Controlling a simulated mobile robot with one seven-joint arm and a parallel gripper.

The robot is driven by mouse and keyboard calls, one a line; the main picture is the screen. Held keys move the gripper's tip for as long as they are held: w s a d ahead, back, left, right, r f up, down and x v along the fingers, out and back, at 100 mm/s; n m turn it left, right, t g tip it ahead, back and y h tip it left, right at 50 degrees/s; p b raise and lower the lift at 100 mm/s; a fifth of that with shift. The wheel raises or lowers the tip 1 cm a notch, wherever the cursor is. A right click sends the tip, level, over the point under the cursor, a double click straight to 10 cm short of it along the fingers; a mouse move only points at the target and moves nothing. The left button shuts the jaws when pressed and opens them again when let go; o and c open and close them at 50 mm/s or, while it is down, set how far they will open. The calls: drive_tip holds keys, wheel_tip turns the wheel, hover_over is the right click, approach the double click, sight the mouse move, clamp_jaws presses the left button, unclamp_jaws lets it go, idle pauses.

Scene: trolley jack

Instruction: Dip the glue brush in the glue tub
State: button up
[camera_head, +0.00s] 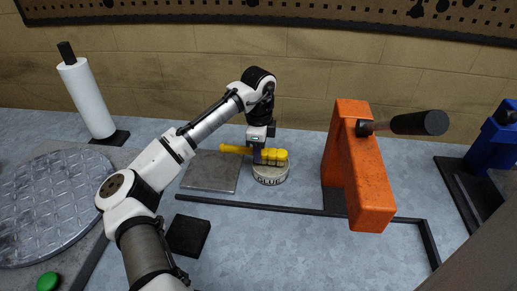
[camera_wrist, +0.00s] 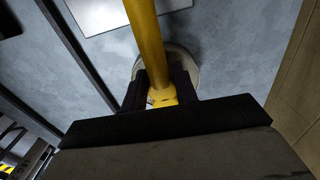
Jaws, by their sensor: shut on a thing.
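The glue brush has a yellow handle (camera_head: 235,149) and a thicker yellow end to the right of my fingers. My gripper (camera_head: 258,158) is shut on it, and it lies about level, pointing left to right. The pale round glue tub (camera_head: 271,179), marked GLUE, stands on the bench directly below the gripper and brush. In the wrist view the handle (camera_wrist: 146,40) runs up from between my dark fingers (camera_wrist: 160,92), with part of the round tub (camera_wrist: 191,66) behind them. The bristles and tub opening are largely hidden, so I cannot tell whether they touch.
A flat grey plate (camera_head: 212,172) lies left of the tub. An orange upright (camera_head: 358,170) with a dark-ended handle stands close on the right. A dark rail (camera_head: 270,206) runs in front, and a black block (camera_head: 188,235) lies nearer. A paper roll (camera_head: 88,100) stands at the back left.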

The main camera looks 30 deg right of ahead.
drive_tip(key=shift+s+f, duration=0.1)
drive_tip(key=shift+f, duration=0.55)
idle(1.9)
wheel_tip(320, 180, up, 7)
drive_tip(key=p, duration=0.7)
drive_tip(key=shift+r, duration=0.2)
drive_tip(key=shift+f, duration=0.1)
idle(0.6)
